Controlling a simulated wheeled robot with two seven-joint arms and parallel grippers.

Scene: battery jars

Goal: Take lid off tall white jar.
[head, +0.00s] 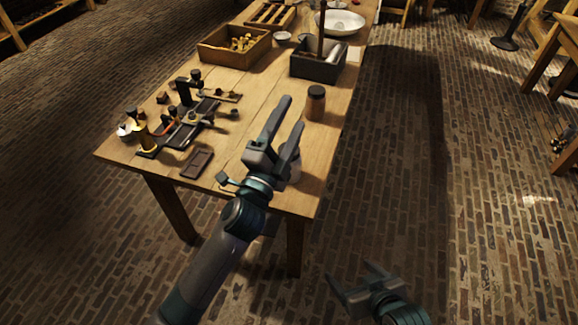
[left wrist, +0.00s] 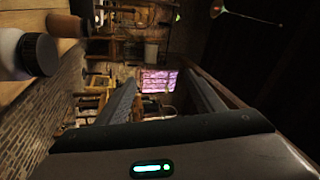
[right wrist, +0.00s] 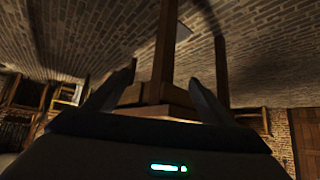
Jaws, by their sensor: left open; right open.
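A white jar (left wrist: 10,56) with a dark lid (left wrist: 38,54) shows at the left edge of the left wrist view, its lid on. In the head view only a pale sliver of the jar (head: 295,175) shows; my left gripper hides the rest. My left gripper (head: 293,112) is open and empty, above the table's near right corner. In the left wrist view the jar lies outside the fingers (left wrist: 162,82), off to the left. My right gripper (head: 351,272) is open and empty, low beside the table; its fingers (right wrist: 162,78) point toward a wooden table leg.
A brown jar with a dark lid (head: 315,103) stands farther back on the table (head: 230,165). A dark grey box (head: 318,68) and a wooden box (head: 235,48) stand behind. Dark apparatus (head: 185,120) and a small tray (head: 197,163) occupy the left.

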